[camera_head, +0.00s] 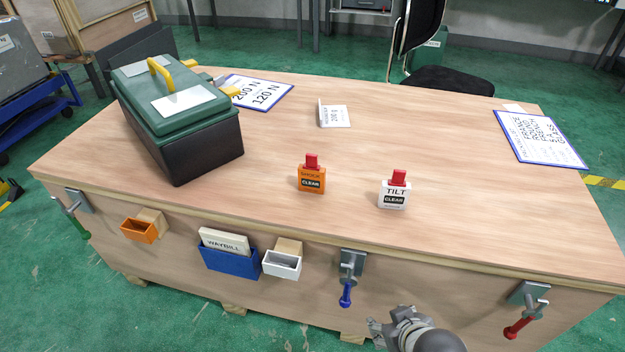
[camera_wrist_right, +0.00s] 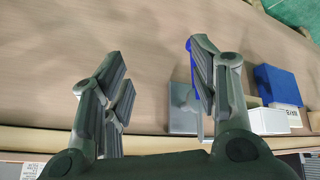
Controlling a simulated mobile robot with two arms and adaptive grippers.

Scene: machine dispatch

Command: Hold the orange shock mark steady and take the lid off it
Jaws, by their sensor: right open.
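The orange shock mark (camera_head: 311,179) stands upright on the crate top, with a red lid (camera_head: 312,161) on it and a label reading CLEAR. My right gripper (camera_head: 378,325) is at the bottom of the head view, in front of the crate's near side and well apart from the mark. In the right wrist view its fingers (camera_wrist_right: 160,82) are spread with nothing between them. My left gripper is not in view.
A white tilt mark (camera_head: 394,194) with a red top stands right of the orange one. A green and black toolbox (camera_head: 190,135) stands at the left. Latches with blue (camera_head: 346,294) and red (camera_head: 518,327) handles, a blue waybill holder (camera_head: 228,262) and small bins line the crate's front.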

